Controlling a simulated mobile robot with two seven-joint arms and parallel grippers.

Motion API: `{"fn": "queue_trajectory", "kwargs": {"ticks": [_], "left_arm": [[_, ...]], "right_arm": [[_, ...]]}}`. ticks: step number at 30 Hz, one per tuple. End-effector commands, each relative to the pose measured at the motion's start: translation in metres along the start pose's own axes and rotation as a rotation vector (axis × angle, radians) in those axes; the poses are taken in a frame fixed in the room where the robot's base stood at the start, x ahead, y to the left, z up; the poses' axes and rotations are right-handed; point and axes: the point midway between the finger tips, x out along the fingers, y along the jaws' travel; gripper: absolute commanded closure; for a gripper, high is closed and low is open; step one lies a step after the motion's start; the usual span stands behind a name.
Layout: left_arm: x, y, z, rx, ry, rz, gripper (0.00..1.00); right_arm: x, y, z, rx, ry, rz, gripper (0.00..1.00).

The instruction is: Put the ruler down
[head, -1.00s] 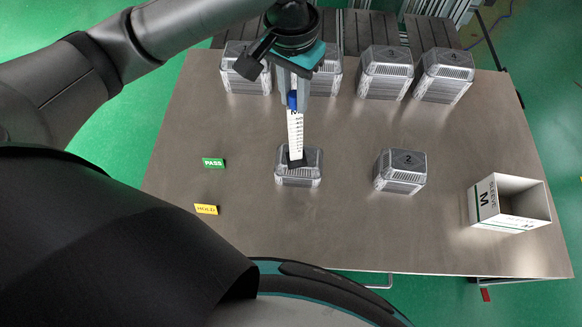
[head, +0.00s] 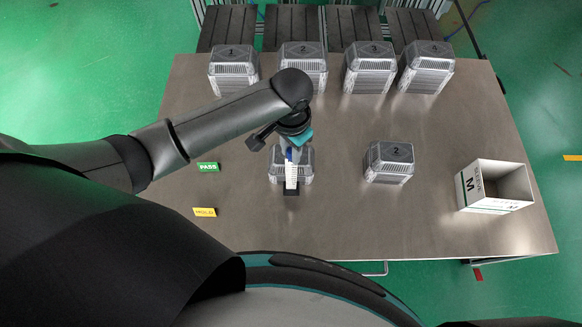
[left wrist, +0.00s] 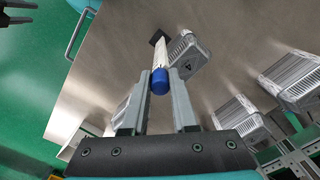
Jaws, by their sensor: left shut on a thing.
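The ruler (head: 291,174) is a white stick with scale marks, a blue end and a black foot. My left gripper (head: 292,156) is shut on it near the blue end, above the middle of the table. The ruler's black foot hangs at the near side of a foil tray stack (head: 276,172), which the gripper and ruler partly hide. I cannot tell whether the foot touches the table. In the left wrist view the ruler (left wrist: 160,53) points away between the fingers (left wrist: 161,88), its foot beside a stack.
Another foil stack (head: 390,163) marked 2 stands to the right, with several stacks along the back edge. An open white sleeve box (head: 484,190) is at the far right. A green PASS sign (head: 208,167) and yellow HOLD sign (head: 204,212) stand left. The front table is clear.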

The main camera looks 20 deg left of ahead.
Motion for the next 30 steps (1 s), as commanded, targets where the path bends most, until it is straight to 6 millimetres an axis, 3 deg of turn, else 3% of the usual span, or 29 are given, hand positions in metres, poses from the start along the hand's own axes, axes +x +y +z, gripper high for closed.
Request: {"fn": "queue_trajectory", "kwargs": {"ticks": [3,10,16,30], "left_arm": [[0.026,0.001,0.0,-0.001,-0.001,0.001,1.0],[0.045,0.0,-0.001,-0.001,0.001,0.001,1.0],[0.076,0.001,-0.001,0.0,0.001,0.001,1.0],[0.084,0.001,-0.001,-0.001,0.002,0.001,1.0]], "right_arm": [[0.009,-0.001,0.001,0.0,0.0,-0.001,0.5],[0.013,-0.005,0.001,0.001,0.001,-0.006,0.5],[0.024,-0.007,0.001,0.001,0.001,-0.009,0.5],[0.025,-0.007,0.002,0.0,0.001,-0.009,0.5]]}}
